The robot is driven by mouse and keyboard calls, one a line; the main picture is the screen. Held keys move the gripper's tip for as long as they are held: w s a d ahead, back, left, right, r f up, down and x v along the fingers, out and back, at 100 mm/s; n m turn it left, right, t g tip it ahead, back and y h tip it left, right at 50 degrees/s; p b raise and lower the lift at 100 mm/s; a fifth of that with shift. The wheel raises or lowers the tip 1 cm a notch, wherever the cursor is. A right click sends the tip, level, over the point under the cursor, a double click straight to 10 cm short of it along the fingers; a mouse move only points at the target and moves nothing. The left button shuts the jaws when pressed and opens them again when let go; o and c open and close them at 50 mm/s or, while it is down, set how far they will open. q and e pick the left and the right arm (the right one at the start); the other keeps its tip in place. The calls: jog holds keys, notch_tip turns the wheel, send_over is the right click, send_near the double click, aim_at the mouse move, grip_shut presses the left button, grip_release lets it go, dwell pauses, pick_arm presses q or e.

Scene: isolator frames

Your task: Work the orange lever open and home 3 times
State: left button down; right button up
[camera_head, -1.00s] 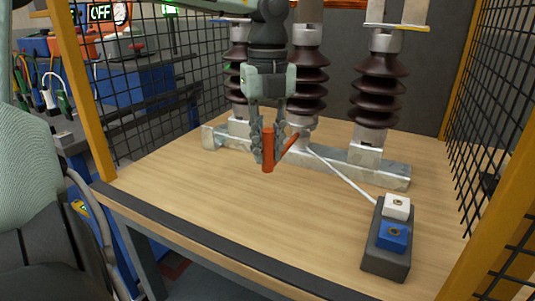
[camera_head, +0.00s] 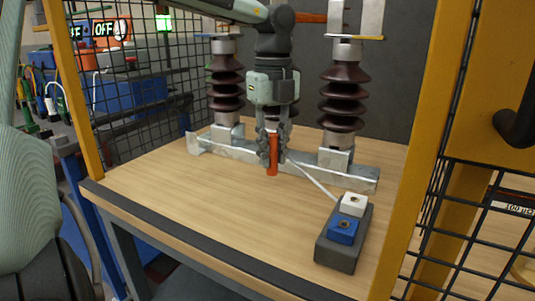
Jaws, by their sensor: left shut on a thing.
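The orange lever (camera_head: 272,156) stands at the front of the grey metal base rail, with its grip upright. My left gripper (camera_head: 272,160) points down from above, with its fingers on either side of the grip, and is shut on it. The lever's arm behind the grip is mostly hidden by the fingers. A pale rod (camera_head: 312,178) runs from near the lever toward the switch box. My right gripper does not show.
Brown ribbed insulators (camera_head: 344,95) stand on the base rail (camera_head: 355,178). A dark box (camera_head: 338,252) with a white and a blue button sits front right. Yellow posts (camera_head: 415,150) and black mesh bound the wooden table (camera_head: 190,190). The table's front left is clear.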

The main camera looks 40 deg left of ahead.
pick_arm(q)
jog(key=shift+w+d+r, duration=0.1)
jog(key=shift+w+d, duration=0.05)
jog(key=shift+w, duration=0.15)
dwell(0.4)
jog(key=c, duration=1.4)
grip_release()
jog(key=shift+o, duration=0.2)
notch_tip(320, 180, up, 12)
